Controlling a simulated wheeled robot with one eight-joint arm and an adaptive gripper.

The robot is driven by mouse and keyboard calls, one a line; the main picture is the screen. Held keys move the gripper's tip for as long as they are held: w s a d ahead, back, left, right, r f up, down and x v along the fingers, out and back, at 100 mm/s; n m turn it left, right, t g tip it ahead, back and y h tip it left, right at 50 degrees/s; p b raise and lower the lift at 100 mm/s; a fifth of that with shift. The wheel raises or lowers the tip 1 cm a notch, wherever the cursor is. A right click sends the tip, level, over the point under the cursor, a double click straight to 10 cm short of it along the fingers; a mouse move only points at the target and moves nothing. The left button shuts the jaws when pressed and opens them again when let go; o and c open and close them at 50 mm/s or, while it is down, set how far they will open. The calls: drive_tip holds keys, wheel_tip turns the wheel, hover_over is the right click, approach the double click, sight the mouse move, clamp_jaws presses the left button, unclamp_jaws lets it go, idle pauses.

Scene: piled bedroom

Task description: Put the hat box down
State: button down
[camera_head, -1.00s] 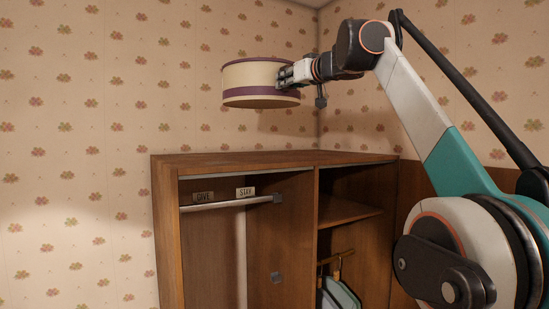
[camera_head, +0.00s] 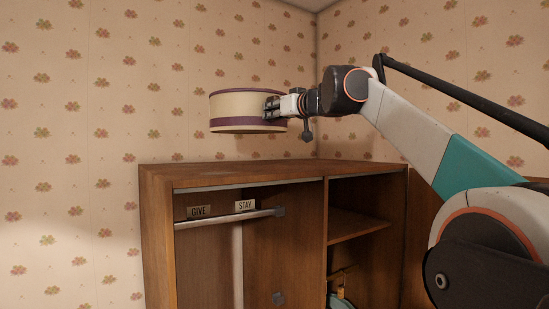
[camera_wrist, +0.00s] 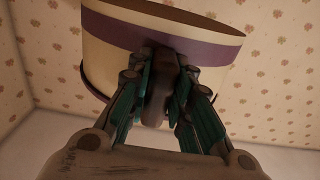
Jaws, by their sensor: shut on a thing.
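The hat box (camera_head: 238,107) is round and cream with purple bands at top and bottom. It is held in the air above the wardrobe top (camera_head: 270,173), with a gap of wallpaper showing beneath it. My gripper (camera_head: 272,107) is at the right side of the box and shut on it. The box is about level in the head view. The exact grip contact is partly hidden by the fingers.
The wardrobe top looks bare. Below it are a hanging rail (camera_head: 225,220) with a GIVE sign (camera_head: 199,211) and a STAY sign (camera_head: 245,205), a shelf (camera_head: 355,224) and a hanger (camera_head: 342,278). Flowered walls meet behind the wardrobe.

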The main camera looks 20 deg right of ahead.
wheel_tip(320, 180, down, 13)
drive_tip(key=shift+s+r+p, duration=0.1)
drive_tip(key=shift+p, duration=0.8)
drive_tip(key=c, duration=1.4)
unclamp_jaws()
drive_tip(key=shift+c, duration=0.2)
drive_tip(key=shift+s, duration=0.15)
